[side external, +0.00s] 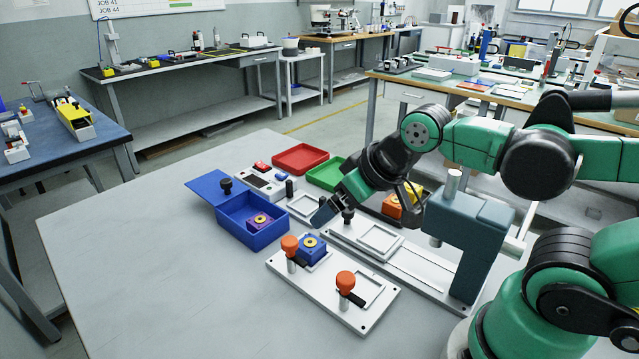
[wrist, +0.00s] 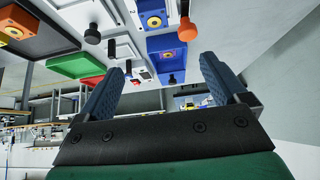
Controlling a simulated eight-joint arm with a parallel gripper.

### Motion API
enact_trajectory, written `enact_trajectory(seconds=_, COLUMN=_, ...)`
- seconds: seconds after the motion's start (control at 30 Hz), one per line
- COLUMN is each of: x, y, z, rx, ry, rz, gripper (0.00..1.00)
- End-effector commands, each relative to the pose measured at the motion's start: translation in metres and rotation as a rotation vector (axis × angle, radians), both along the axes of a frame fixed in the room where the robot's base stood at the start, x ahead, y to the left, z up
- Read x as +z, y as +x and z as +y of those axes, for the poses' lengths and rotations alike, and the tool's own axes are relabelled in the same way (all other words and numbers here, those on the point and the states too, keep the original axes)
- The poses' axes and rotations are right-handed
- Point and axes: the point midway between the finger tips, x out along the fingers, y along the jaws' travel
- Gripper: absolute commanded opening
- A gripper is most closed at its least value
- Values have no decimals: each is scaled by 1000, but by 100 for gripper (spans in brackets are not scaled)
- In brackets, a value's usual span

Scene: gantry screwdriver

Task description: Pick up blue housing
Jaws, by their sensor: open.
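The blue housing (side external: 313,250), with a yellow ring on top, sits in the left pocket of a white fixture plate (side external: 333,318), beside an orange-topped clamp (side external: 290,245). In the wrist view the blue housing (wrist: 152,17) is at the top edge, partly cut off. My gripper (side external: 322,214) is above and behind the housing, apart from it. In the wrist view my gripper (wrist: 162,66) has its two blue fingers wide apart with nothing held between them.
A blue box (side external: 255,240) holding a purple housing (side external: 261,221) stands left of the fixture. A second orange-topped clamp (side external: 346,284) stands on the plate's right. Red (side external: 301,158) and green (side external: 326,172) trays lie behind. The table's front left is clear.

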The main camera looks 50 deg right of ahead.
Motion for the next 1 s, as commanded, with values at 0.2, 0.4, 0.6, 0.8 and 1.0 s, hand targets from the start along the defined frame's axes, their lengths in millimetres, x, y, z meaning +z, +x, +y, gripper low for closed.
enact_trajectory(seconds=0.2, x=0, y=0, z=0, rx=-3, ry=2, rz=2, gripper=92)
enact_trajectory(seconds=0.4, x=0, y=10, z=2, rx=-167, ry=78, rz=92, gripper=92)
enact_trajectory(seconds=0.6, x=-12, y=33, z=7, rx=-618, ry=175, rz=249, gripper=92)
enact_trajectory(seconds=0.8, x=-36, y=56, z=13, rx=-1128, ry=192, rz=277, gripper=92)
enact_trajectory(seconds=1.0, x=-56, y=66, z=19, rx=-1464, ry=179, rz=211, gripper=92)
